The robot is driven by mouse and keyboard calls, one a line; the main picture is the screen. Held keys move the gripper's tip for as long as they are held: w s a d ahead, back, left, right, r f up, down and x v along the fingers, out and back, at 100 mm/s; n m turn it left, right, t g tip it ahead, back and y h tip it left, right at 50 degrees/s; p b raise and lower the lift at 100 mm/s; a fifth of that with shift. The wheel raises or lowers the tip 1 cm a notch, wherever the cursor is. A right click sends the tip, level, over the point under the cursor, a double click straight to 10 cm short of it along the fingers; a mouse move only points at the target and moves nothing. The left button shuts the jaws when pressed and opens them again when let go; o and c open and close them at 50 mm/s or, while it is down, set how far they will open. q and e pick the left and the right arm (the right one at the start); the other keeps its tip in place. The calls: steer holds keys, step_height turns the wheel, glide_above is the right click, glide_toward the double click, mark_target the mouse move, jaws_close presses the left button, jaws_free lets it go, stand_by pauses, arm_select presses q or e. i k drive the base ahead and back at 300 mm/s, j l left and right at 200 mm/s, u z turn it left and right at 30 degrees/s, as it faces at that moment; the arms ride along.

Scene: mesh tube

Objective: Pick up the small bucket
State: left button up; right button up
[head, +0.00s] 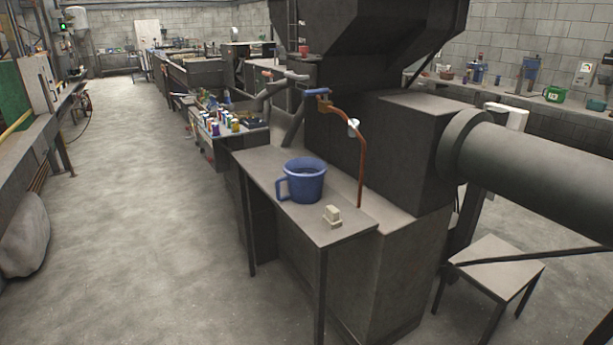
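A small blue bucket (304,180) with a side handle on its left stands upright on a narrow grey metal table (262,168) in the middle of the head view. Its inside looks dark, and I cannot tell what is in it. Neither of my grippers shows in this view.
A small pale block (332,216) sits near the table's front edge. A copper pipe (360,165) rises behind the bucket beside a large dark machine (415,130). A low stool (495,266) stands at the right. The floor (140,230) to the left is clear.

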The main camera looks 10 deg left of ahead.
mark_target(304, 178)
steer(key=i+l+u, duration=0.1)
steer(key=i, duration=0.4)
steer(key=i+l, duration=0.25)
steer(key=i, duration=0.2)
steer(key=u, duration=0.05)
